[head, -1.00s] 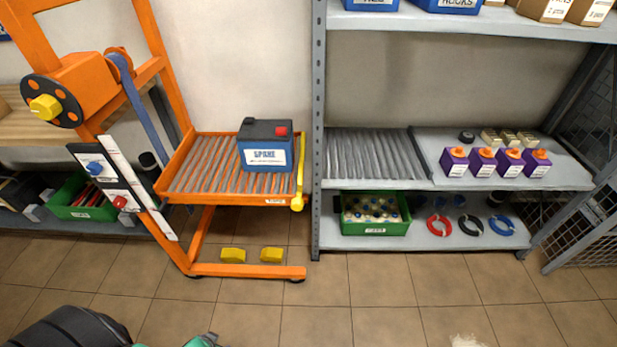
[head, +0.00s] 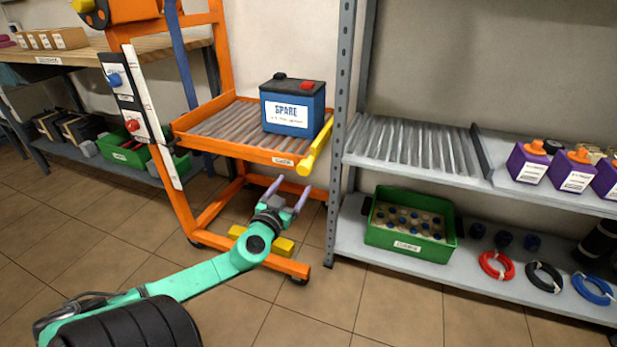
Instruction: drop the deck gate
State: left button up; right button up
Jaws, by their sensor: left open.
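The deck gate is a yellow bar (head: 318,146) along the right edge of the orange lift's roller deck (head: 225,143), on the side facing the shelf. Its near end sits at the deck's front right corner. A blue battery (head: 292,112) marked SPARE stands on the deck just left of the gate. My left gripper (head: 291,186) is open and empty, with its two fingers pointing up toward the deck. It appears just below the gate's near end; I cannot tell the gap. My right gripper is out of view.
The grey rack's post (head: 341,130) stands right of the gate, with a roller shelf (head: 415,146) beyond it. A green crate (head: 411,224) sits on the lower shelf. Yellow blocks (head: 282,246) lie at the lift's base, behind my arm. The floor in front is clear.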

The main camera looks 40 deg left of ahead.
aim_at(302, 172)
pick_arm(q)
jog(key=x, duration=0.7)
jog(key=shift+a+b, duration=0.1)
jog(key=shift+b, duration=0.25)
jog(key=shift+s, duration=0.1)
grip_shut()
